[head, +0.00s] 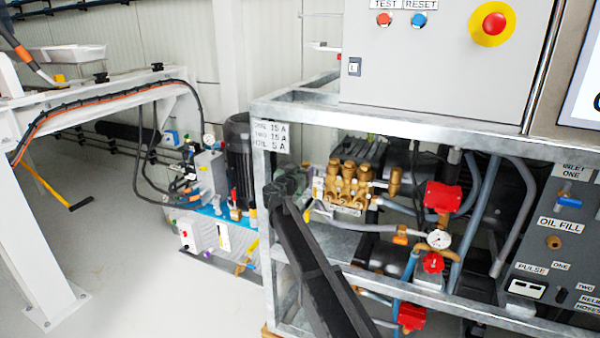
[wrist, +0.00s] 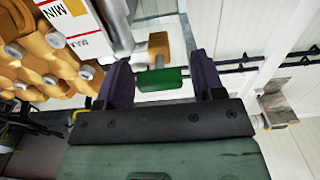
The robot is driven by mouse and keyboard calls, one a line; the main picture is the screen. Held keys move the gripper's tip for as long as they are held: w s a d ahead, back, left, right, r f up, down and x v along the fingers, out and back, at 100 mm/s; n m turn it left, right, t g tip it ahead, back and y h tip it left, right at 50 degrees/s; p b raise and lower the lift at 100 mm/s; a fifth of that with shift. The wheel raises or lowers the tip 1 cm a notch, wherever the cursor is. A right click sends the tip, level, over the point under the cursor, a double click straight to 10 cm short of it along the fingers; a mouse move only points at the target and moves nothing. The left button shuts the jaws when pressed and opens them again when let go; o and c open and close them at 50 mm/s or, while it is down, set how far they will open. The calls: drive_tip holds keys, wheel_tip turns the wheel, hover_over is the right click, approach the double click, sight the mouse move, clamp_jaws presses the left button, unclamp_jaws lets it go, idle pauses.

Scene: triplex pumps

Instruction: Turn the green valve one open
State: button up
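The green valve one shows in the wrist view as a short green handle (wrist: 160,80) beside a brass fitting (wrist: 158,47). My gripper (wrist: 159,66) is open, with one dark purple finger on each side of the handle. A narrow gap shows between the handle and each finger, more clearly on the right. I cannot tell how deep the handle sits between the fingers. In the head view my gripper (head: 290,184) is at the left end of the pump frame, beside the brass pump (head: 348,186). The green handle cannot be made out there.
The galvanised frame (head: 268,225) surrounds the pump, with its post close to my arm. Red valves (head: 442,197), a gauge (head: 438,239) and hoses lie to the right. In the wrist view, a brass pump body (wrist: 50,55) and a white level label (wrist: 75,25) are at upper left.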

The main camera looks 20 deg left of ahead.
drive_tip(key=c, duration=0.7)
drive_tip(key=shift+n, duration=0.8)
drive_tip(key=shift+c, duration=0.2)
drive_tip(key=o, duration=0.9)
drive_tip(key=s, duration=1)
drive_tip(key=shift+s+a, duration=0.25)
drive_tip(key=shift+s, duration=0.15)
